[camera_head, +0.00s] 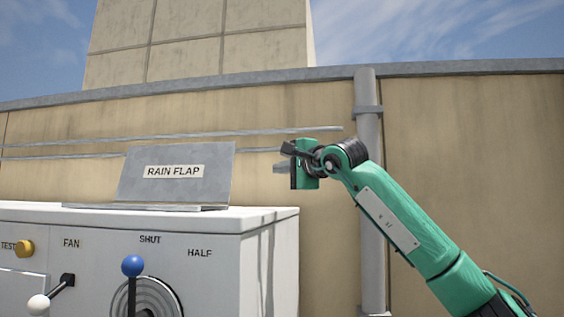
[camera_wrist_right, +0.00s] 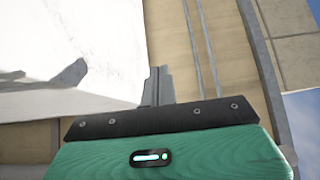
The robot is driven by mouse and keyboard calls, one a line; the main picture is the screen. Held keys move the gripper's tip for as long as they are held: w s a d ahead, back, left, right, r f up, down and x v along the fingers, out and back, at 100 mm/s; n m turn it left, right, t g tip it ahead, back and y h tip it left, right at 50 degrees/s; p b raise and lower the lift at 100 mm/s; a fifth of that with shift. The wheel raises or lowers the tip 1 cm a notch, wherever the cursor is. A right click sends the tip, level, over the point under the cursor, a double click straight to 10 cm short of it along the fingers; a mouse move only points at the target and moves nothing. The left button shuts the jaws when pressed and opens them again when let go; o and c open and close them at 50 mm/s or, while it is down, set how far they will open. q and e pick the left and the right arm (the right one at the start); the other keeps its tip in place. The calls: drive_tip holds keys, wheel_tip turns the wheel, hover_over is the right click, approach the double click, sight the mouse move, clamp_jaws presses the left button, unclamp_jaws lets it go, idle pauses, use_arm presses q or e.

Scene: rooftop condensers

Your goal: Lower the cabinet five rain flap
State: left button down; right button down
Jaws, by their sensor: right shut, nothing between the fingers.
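The rain flap (camera_head: 175,174) is a grey panel with a white "RAIN FLAP" label. It stands raised and slightly tilted on top of the white cabinet (camera_head: 270,262). My right gripper (camera_head: 281,168) is shut and empty, to the right of the flap and apart from it, above and just beyond the cabinet's right edge. In the right wrist view its closed fingers (camera_wrist_right: 158,86) show beside the white cabinet top (camera_wrist_right: 75,50). No cabinet number is legible. My left gripper is out of view.
The cabinet front has a blue-knobbed lever (camera_head: 132,266) below "SHUT", a white-knobbed lever (camera_head: 39,304) and a yellow TEST button (camera_head: 24,248). A beige wall (camera_head: 470,180) with thin rails stands behind, and a grey vertical pipe (camera_head: 370,130) is near my right arm.

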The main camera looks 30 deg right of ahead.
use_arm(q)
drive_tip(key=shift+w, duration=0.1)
use_arm(e)
drive_tip(key=shift+s+a+r, duration=0.1)
drive_tip(key=shift+s, duration=0.1)
